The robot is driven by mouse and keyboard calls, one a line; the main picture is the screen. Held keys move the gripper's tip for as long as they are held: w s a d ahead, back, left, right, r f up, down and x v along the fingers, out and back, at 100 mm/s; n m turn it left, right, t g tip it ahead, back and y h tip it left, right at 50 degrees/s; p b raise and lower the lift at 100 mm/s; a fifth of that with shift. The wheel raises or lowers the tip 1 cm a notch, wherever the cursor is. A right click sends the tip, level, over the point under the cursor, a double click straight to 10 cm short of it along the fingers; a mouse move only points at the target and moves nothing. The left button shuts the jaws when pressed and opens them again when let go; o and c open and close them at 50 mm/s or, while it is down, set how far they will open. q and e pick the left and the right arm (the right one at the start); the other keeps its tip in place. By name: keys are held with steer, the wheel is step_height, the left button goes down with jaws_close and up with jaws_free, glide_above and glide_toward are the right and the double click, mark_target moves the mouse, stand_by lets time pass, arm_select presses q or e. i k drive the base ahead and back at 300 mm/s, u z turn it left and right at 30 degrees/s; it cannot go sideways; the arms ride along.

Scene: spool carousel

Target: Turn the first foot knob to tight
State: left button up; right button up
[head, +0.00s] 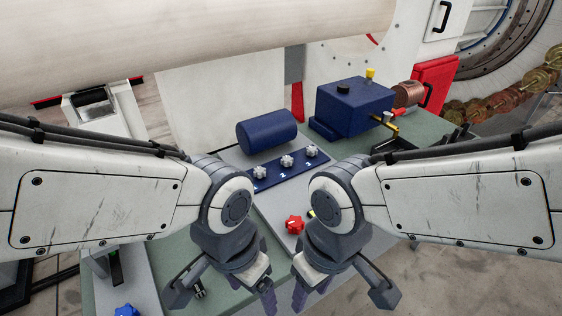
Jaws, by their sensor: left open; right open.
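Three pale star-shaped knobs stand in a row on a dark blue strip (270,177) on the bench: a left knob (260,172), a middle knob (287,161) and a right knob (311,151). Small white marks, too small to read surely, lie in front of them. I cannot tell which way each knob is turned. My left gripper (265,296) is open and points down, nearer to me than the strip and apart from the knobs. My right gripper (300,294) is open beside it, also apart from them. Both grippers' fingertips are partly cut off or hidden.
A red star knob (294,224) lies just beyond my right gripper. A blue star knob (127,311) shows at the bottom left. A dark blue cylinder (267,130) and a blue box (352,107) stand behind the strip. A large pale roll (180,40) spans the top left.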

mark_target(259, 172)
steer(key=z, duration=1.1)
steer(key=i, duration=0.7)
steer(key=u, duration=2.15)
